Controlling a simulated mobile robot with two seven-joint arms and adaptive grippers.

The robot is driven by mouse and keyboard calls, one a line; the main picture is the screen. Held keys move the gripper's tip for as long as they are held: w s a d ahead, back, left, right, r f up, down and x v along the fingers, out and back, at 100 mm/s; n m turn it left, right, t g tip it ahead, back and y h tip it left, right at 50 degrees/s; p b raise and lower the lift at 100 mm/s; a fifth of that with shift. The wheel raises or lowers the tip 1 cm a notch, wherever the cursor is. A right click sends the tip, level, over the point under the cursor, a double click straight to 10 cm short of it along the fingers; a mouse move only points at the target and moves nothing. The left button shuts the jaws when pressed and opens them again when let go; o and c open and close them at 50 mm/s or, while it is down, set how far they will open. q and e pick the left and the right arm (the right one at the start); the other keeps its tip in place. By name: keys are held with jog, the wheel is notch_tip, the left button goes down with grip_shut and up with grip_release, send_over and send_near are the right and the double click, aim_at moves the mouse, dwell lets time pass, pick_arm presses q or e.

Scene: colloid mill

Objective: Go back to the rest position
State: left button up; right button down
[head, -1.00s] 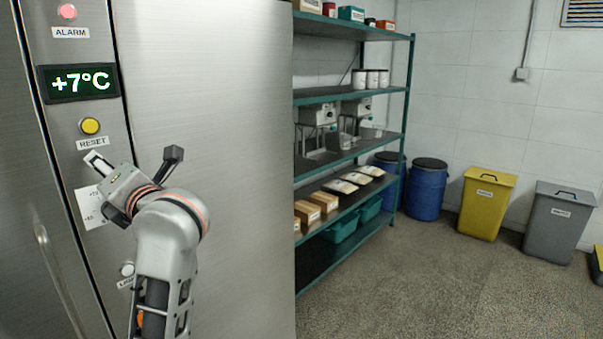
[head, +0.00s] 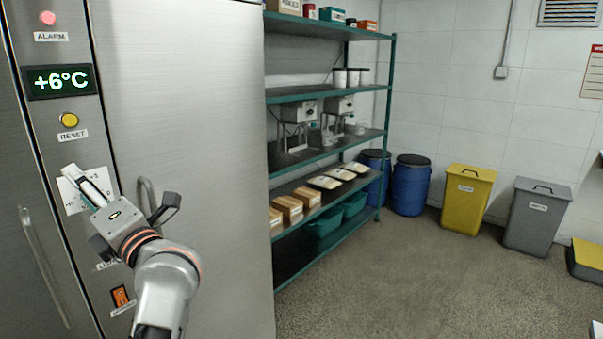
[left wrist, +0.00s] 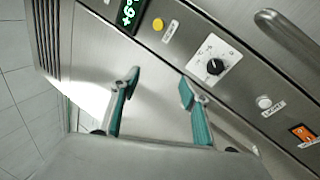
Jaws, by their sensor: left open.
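My left gripper (head: 128,195) is open and empty in front of the steel cabinet's control strip, below the yellow RESET button (head: 69,120). In the left wrist view its two teal-padded fingers (left wrist: 155,95) stand wide apart with nothing between them. The display (head: 61,81) reads +6°C, and a pink ALARM lamp (head: 48,18) sits above it. The left wrist view shows the dial (left wrist: 215,66) on its white plate, clear of the fingers. In the head view the gripper hides part of that plate. My right gripper is in neither view.
Blue drums (head: 410,185), a yellow bin (head: 467,199) and a grey bin (head: 537,217) line the wall. The floor (head: 430,290) in front is open.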

pick_arm(q)
jog(key=s+d+f+m+t+h, duration=0.1)
jog(key=d+f+m+t+h, duration=0.2)
jog(key=d+f+m+h, duration=0.55)
jog(key=s+d+f+m+t+h, duration=0.1)
jog(key=d+f+m+t+h, duration=0.35)
jog(key=f+m, duration=0.7)
jog(key=s+d+f+m+t+h, duration=0.1)
jog(key=d+f+m+t+h, duration=0.2)
jog(key=d+f+m+h, duration=0.5)
jog(key=s+a+f+m+g, duration=0.1)
jog(key=s+f+m+g, duration=0.2)
jog(key=s+f, duration=0.3)
jog(key=s+a+f+m+g, duration=0.1)
jog(key=s+f+m+g, duration=0.2)
jog(key=s+f, duration=0.4)
jog(key=s+a+f+m+g, duration=0.2)
jog(key=s+f+g, duration=0.3)
jog(key=f, duration=1.4)
jog(key=shift+s+f+m, duration=0.15)
jog(key=shift+s+m, duration=0.65)
jog(key=shift+s, duration=0.1)
